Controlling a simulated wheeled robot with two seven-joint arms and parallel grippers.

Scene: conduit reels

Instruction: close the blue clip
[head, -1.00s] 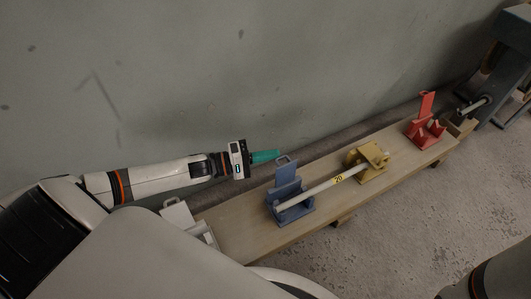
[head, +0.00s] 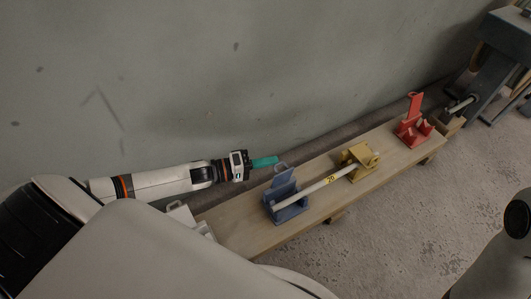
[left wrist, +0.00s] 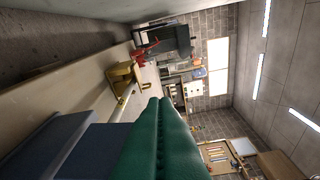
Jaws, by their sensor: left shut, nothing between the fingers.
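The blue clip (head: 286,200) stands on a wooden board, its flap upright with a loop at the top, so it is open. A pale conduit (head: 315,188) with a yellow "20" label lies in its base and runs to the yellow clip (head: 357,163), whose flap is down over it. My left gripper (head: 265,162) has green fingers, shut and empty, just behind and left of the blue flap's top. In the left wrist view the green fingers (left wrist: 163,140) lie beside a blue surface (left wrist: 75,145). Whether they touch is unclear. My right gripper is not in view.
The red clip (head: 413,127) stands open farther along the board (head: 240,219). A white clip (head: 185,218) is partly hidden at the near end. A wall (head: 200,80) runs close behind the board. A dark stand (head: 490,60) is at the far right.

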